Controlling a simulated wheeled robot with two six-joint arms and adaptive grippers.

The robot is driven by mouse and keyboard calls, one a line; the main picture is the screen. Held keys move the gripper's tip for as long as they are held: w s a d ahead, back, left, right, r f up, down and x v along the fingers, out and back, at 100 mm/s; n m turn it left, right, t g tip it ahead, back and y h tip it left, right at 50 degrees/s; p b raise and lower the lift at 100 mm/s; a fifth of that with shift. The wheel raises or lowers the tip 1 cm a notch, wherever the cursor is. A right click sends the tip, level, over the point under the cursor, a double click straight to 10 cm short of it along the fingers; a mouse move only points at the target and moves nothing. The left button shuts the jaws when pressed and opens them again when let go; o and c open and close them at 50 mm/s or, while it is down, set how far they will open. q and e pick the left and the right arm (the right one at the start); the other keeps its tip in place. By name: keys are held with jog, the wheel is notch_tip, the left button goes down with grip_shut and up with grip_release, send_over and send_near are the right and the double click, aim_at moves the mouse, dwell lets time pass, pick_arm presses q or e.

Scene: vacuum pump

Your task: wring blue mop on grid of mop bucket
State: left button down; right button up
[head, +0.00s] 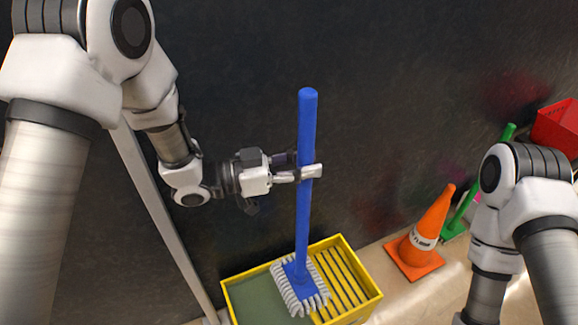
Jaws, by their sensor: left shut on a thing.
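The blue mop (304,135) stands nearly upright in the middle of the head view, with its blue handle up and its grey-white strand head at the bottom. My left gripper (303,173) is shut on the handle in its upper part. The yellow mop bucket (366,307) is below, with grey-green water on its left side and a yellow slatted grid (341,283) on its right side. The mop head overlaps the border between water and grid; whether it touches the grid is hard to tell. My right arm shows at the lower right, but its gripper is out of view.
An orange cone (427,228) stands right of the bucket on the light floor. Behind it are a green-handled tool (462,208) and a red container (560,127). A dark wall is behind everything. A grey post (160,215) is left of the bucket.

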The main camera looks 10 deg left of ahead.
pick_arm(q)
jog(key=w+a+p+x, duration=0.1)
jog(key=w+p+x, duration=0.1)
jog(key=x, duration=0.9)
jog(key=shift+w+d+p, duration=0.2)
jog(key=shift+d+p, duration=0.1)
jog(key=shift+d, duration=0.1)
notch_tip(320, 180, down, 9)
jog(key=b, duration=0.5)
dwell(0.8)
jog(key=shift+s+f+b, duration=0.1)
jog(key=shift+f+b, duration=0.25)
jog(key=shift+f, duration=0.15)
dwell(1.4)
